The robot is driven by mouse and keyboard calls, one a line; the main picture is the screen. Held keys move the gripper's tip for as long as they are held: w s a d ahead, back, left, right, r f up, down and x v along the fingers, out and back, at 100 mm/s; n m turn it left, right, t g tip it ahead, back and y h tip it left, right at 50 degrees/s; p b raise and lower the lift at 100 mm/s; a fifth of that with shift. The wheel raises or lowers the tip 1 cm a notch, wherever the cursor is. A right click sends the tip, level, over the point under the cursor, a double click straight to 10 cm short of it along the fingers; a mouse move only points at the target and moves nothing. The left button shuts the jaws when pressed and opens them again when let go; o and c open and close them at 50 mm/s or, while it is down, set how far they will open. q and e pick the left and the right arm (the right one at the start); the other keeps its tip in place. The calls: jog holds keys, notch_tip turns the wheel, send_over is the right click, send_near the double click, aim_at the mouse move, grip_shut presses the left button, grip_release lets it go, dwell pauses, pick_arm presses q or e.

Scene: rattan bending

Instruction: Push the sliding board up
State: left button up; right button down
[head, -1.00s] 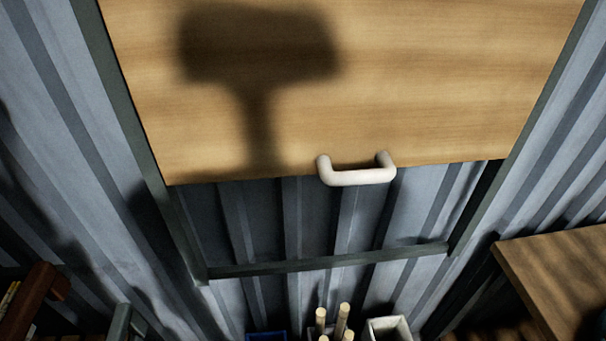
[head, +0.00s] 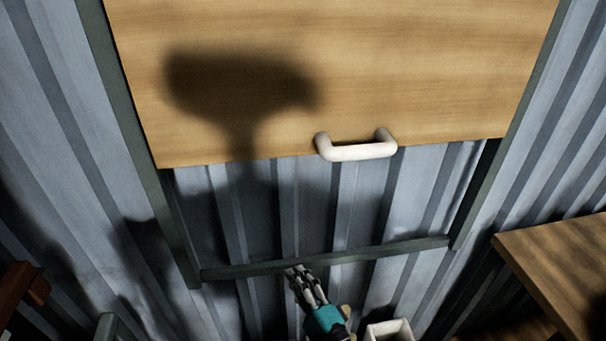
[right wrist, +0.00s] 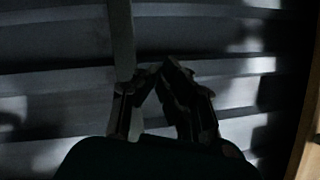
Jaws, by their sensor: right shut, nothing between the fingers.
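The sliding board (head: 420,75) is a wooden panel in a dark metal frame (head: 330,258) on the corrugated wall. Its lower edge is above the frame's bottom bar, with bare wall between. A white handle (head: 357,152) is fixed at the board's lower edge. My right gripper (head: 297,270) is by the frame's bottom bar, below and left of the handle, apart from the board. It is shut and empty; its fingertips meet in the right wrist view (right wrist: 160,66). The left gripper is not in view.
A wooden table (head: 560,265) stands at the right. A white container (head: 388,330) is at the bottom, right of my gripper. A brown wooden piece (head: 22,290) is at the lower left. The wall before the board is clear.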

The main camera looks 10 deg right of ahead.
jog(key=s+d+r+m+t+h, duration=0.25)
jog(key=r+m+t+h, duration=0.5)
jog(key=r+m, duration=0.9)
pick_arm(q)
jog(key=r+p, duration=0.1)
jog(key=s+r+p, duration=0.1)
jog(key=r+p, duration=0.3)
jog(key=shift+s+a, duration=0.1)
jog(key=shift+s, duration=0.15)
pick_arm(e)
jog(key=w+r, duration=0.2)
jog(key=r, duration=0.1)
jog(key=w+r+m+t, duration=0.1)
jog(key=w+r, duration=0.1)
jog(key=w+r+m+y, duration=0.1)
jog(key=w+r, duration=0.2)
jog(key=shift+d+r, duration=0.1)
jog(key=shift+r, duration=0.2)
jog(key=shift+w, duration=0.1)
